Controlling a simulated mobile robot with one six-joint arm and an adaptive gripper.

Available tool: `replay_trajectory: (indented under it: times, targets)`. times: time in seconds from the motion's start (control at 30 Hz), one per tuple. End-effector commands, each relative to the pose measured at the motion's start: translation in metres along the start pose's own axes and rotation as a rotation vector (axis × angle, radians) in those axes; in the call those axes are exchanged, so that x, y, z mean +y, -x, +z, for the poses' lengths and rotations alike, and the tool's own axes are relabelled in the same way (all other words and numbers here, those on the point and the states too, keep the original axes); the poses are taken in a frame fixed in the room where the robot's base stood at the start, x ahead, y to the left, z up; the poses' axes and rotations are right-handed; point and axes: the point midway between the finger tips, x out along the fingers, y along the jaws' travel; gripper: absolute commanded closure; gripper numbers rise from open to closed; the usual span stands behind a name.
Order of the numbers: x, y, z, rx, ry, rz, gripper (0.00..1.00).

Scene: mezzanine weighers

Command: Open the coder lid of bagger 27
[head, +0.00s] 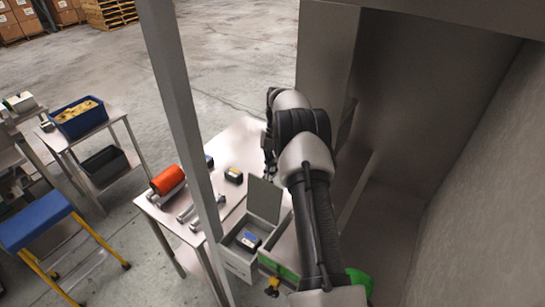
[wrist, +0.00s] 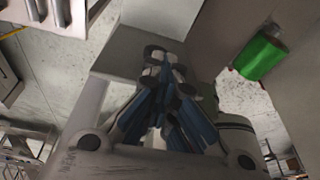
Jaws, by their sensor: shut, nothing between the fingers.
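A pale grey open-topped box (head: 238,262) stands at the near end of the steel table, with a flat grey lid (head: 264,199) standing up at its far side. A small dark block with a blue top (head: 248,239) lies inside. No number is readable, so I cannot tell whether this is the coder of bagger 27. My gripper (head: 268,160) is beyond the lid, mostly hidden by my arm. In the wrist view, my gripper (wrist: 162,58) is shut and empty, in front of a pale grey panel (wrist: 130,52); contact cannot be told.
An orange roll (head: 167,180) and a dark block (head: 233,175) sit on the steel table (head: 236,145). A grey post (head: 180,110) stands in front. A large steel housing (head: 400,120) closes off the right.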

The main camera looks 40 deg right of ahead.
Motion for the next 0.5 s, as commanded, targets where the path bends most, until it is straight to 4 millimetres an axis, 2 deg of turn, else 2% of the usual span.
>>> replay_trajectory:
  times: [0.07, 0.3, 0.43, 0.5]
  targets:
    - [-0.003, 0.008, 0.002, -0.002, -0.003, -0.003, 1.0]
    - [-0.002, 0.07, -0.002, -0.009, -0.001, 0.007, 1.0]
    - [-0.002, 0.095, -0.004, -0.01, 0.0, 0.01, 1.0]
    - [-0.001, 0.101, -0.004, -0.008, 0.0, 0.009, 1.0]
